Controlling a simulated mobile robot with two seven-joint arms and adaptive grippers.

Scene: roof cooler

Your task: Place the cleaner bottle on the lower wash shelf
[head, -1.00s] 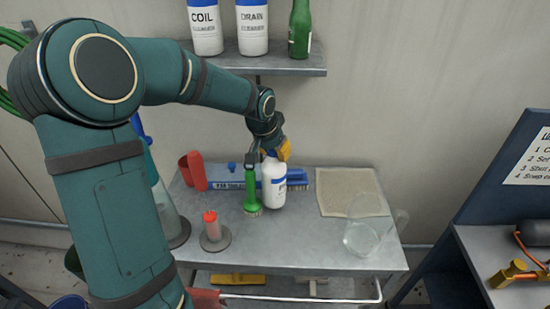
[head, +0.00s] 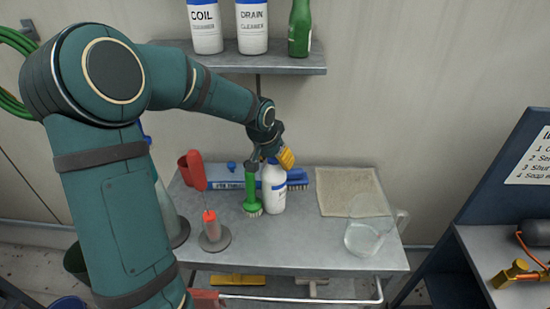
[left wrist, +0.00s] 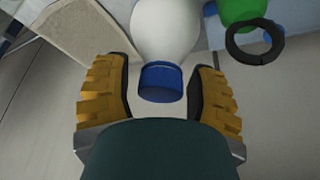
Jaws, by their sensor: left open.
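A white bottle with a blue cap and blue label band (head: 273,192) stands upright on the grey cart top (head: 300,240). My left gripper (head: 280,157) is at the bottle's top, its yellow-orange pads showing by the cap. In the left wrist view the blue cap (left wrist: 160,82) lies between the two spread pads of my left gripper (left wrist: 158,100), with gaps at both sides. The gripper is open and holds nothing. The cart's lower level (head: 290,288) shows partly below the top. My right gripper is not in view.
A green brush (head: 250,193) stands close left of the bottle, and a blue brush (head: 297,179) lies behind it. Red items (head: 197,170) are farther left. A clear pitcher (head: 368,238) and tan cloth (head: 348,192) are right. A wall shelf (head: 270,70) holds several bottles above.

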